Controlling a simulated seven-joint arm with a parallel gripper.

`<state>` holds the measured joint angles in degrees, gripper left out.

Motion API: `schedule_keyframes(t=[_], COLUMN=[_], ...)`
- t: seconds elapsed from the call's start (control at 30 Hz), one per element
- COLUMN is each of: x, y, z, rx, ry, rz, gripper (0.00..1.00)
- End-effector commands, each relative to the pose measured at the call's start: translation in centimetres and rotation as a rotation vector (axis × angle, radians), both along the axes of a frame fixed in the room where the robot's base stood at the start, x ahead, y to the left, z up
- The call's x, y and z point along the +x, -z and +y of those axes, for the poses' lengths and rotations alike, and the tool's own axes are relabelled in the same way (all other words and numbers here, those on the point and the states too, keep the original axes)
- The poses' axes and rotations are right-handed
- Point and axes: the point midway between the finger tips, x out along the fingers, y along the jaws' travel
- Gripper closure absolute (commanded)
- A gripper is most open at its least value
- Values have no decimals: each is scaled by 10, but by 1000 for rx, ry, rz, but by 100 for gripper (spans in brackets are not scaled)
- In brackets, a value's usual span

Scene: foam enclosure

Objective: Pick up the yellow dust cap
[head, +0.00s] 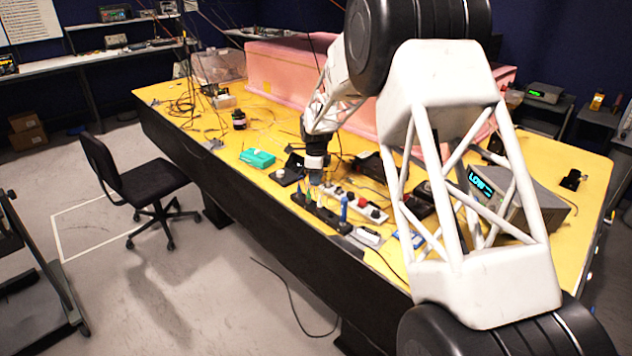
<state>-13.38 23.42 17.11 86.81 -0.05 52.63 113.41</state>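I cannot pick out a yellow dust cap; the yellow tabletop (220,140) is a similar colour, and any small cap is too small to tell or hidden. My gripper (314,180) points down over the middle of the table. It is above or just behind a dark holder (325,214) with several upright tools, near its left end. The fingers are too small and dark to show whether they are open or hold anything.
A pink foam enclosure (280,72) stands behind my arm. An instrument with a lit display (530,205) stands right. A black chair (135,182) is in front.

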Motion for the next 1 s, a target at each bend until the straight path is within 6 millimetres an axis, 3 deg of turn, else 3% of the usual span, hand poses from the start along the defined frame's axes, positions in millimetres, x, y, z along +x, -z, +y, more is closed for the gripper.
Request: schedule_keyframes(t=[0.57,1.0], x=[0,0], y=[-6,-60], z=[0,0], rx=[0,1], ry=[0,0], rz=[-1,-1], gripper=[96,96])
